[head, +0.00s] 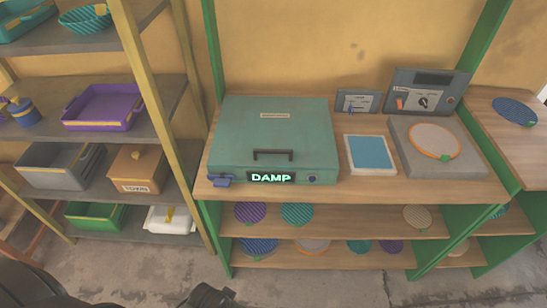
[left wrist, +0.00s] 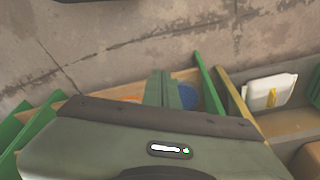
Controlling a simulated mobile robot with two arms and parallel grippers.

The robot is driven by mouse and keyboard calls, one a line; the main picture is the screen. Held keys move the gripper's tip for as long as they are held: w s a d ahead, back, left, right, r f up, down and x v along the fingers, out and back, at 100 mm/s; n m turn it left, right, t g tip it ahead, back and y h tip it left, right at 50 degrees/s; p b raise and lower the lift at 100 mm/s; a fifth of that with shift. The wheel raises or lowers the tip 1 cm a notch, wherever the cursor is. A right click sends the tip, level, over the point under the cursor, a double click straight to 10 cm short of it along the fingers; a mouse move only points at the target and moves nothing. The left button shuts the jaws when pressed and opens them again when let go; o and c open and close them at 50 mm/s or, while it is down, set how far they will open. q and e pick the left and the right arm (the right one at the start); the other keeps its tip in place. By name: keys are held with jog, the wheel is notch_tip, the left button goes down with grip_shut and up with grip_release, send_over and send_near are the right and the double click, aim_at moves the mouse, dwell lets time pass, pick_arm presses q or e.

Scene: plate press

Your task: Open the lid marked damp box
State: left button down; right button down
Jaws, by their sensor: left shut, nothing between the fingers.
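The damp box (head: 300,145) is a wide teal box on the wooden bench in the head view. Its flat lid (head: 235,130) is shut, with a dark bar handle (head: 272,155) near the front and a small label toward the back. My left gripper (left wrist: 162,78) is shut and empty in the left wrist view, over the floor and lower shelves, apart from the box. My right gripper is not in view.
A blue-topped white tray (head: 370,156) and a grey press-like block (head: 395,150) with an orange-rimmed disc stand right of the box. Shelves at the left hold a purple tray (head: 103,107) and boxes. A green post (head: 213,50) rises behind the box's left side.

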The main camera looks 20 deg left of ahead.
pick_arm(q)
notch_tip(320, 180, up, 21)
jog(key=w+m+t, duration=0.1)
jog(key=w, duration=0.1)
jog(key=w+d+r+m+t+y, duration=0.25)
jog(key=w+r+m+t, duration=0.35)
jog(key=w+m, duration=0.7)
jog(key=w+d+r+m+t+y, duration=0.3)
jog(key=w+r+m, duration=0.55)
jog(key=m, duration=0.85)
jog(key=w+a+f+h, duration=0.1)
jog(key=w+a+f, duration=0.1)
jog(key=w, duration=0.6)
jog(key=shift+a+f+t+p, duration=0.35)
jog(key=shift+f+t+p, duration=0.05)
jog(key=shift+f, duration=0.2)
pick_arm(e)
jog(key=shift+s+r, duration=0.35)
